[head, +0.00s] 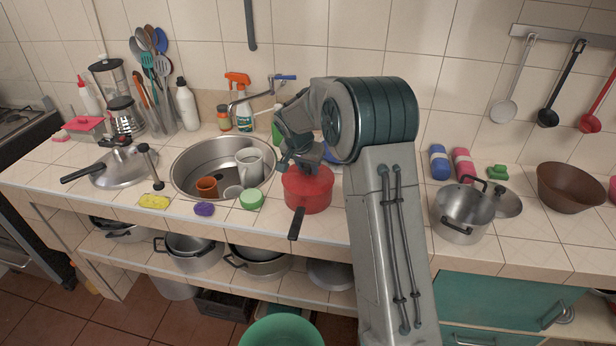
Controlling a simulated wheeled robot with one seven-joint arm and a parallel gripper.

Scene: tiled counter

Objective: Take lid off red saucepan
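The red saucepan (308,202) stands on the tiled counter, right of the sink, with its dark handle (297,224) pointing toward the front edge. Its red lid (318,182) appears to be on top, partly hidden by my gripper. My gripper (306,168) is directly above the lid, at about its middle. The fingertips and the lid's knob are hidden or too small to make out, so I cannot tell whether the fingers are open, shut or touching the knob.
The sink (182,172) on the left holds cups. A green round item (252,199) and purple sponge (204,209) lie near its front rim. A steel pot (462,212) stands right of my arm, with a brown bowl (571,186) beyond.

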